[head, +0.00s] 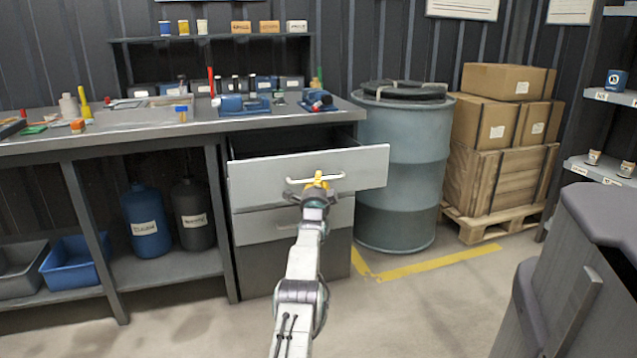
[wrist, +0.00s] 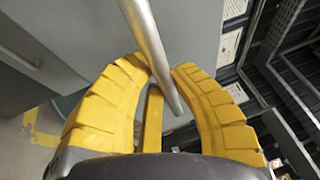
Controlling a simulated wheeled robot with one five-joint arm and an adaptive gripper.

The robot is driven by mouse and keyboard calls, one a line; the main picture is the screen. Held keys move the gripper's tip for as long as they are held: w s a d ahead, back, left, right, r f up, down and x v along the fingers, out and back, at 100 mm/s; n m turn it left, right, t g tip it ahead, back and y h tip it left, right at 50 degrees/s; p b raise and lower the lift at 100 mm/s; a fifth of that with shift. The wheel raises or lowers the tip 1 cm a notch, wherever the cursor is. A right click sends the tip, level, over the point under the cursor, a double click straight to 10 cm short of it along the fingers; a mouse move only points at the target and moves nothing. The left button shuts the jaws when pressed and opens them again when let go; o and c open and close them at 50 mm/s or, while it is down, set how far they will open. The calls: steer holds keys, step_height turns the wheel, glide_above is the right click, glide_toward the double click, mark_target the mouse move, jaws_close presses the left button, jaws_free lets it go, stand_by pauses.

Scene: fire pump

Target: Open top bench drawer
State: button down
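The top bench drawer (head: 255,178) is pulled partly out of the grey workbench, and its dark inside shows behind the front panel. Its pale bar handle (head: 297,181) runs across the front. My gripper (head: 318,180) is at the middle of this handle. In the wrist view the metal handle (wrist: 147,36) passes between the yellow fingers of my gripper (wrist: 167,72), which close in on both sides of it. The drawer front (wrist: 95,25) shows behind the fingers. The second drawer (head: 262,226) below looks shut, and my arm partly covers it.
The bench top (head: 215,124) holds tools and small parts. A blue-grey barrel (head: 398,165) stands right of the drawer, close to its open front. Boxes on a pallet (head: 490,228) stand farther right. A grey bin (head: 570,290) is at the near right. The floor before the bench is clear.

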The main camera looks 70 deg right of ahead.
steer(key=c, duration=1.1)
jaws_free()
steer(key=shift+a, duration=0.2)
steer(key=shift+v, duration=5.8)
